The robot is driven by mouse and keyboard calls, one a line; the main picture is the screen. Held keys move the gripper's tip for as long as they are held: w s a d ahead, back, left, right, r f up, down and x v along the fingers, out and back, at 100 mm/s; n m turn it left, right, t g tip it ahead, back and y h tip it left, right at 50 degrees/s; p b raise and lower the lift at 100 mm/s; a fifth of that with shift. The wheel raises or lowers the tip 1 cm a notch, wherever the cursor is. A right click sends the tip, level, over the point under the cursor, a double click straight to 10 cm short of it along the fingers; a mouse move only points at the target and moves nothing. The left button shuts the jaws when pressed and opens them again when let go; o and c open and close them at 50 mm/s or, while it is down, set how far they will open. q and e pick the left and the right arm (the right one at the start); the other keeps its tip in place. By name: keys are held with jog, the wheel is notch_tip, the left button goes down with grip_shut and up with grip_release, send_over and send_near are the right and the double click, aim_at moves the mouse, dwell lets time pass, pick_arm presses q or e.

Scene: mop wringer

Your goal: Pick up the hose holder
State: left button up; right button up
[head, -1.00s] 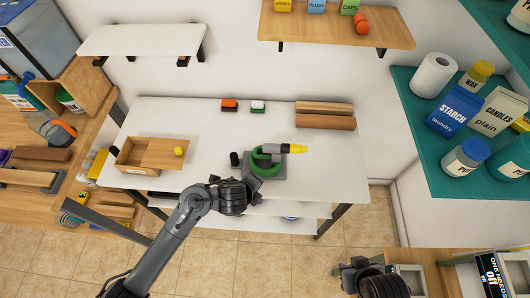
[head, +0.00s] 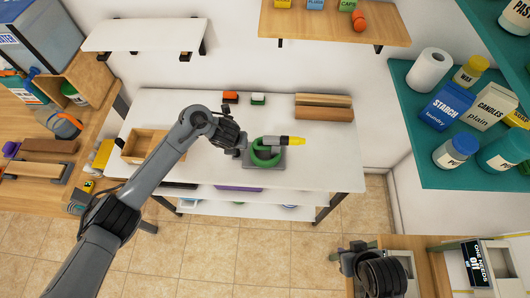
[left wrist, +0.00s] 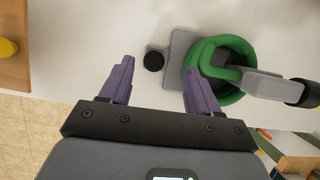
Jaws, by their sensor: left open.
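The hose holder, a grey square base (head: 265,164) with a coiled green hose (head: 264,157) and a grey-and-yellow nozzle (head: 290,141), stands on the white table. My left gripper (head: 241,147) is just left of it, open and empty. In the left wrist view the purple fingers of my left gripper (left wrist: 157,85) are apart, and the green coil (left wrist: 222,70) lies beyond the right finger, on the grey base (left wrist: 180,48). A small black round piece (left wrist: 153,61) lies between the fingers' lines. My right gripper (head: 357,254) is low at the right, away from the table; its jaws are unclear.
A wooden tray (head: 137,145) is at the table's left, partly behind my left arm. Shelves (head: 340,27) hang above. The table's right front is clear.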

pick_arm(q)
jog(key=x, duration=0.3)
jog(key=b+x, duration=0.1)
jog(key=x, duration=0.1)
jog(key=shift+s+a+f, duration=0.1)
jog(key=shift+s+a, duration=0.3)
jog(key=shift+w+f, duration=0.25)
jog(key=shift+f, duration=0.05)
jog(key=shift+c, duration=0.4)
jog(key=shift+r, duration=0.1)
grip_shut()
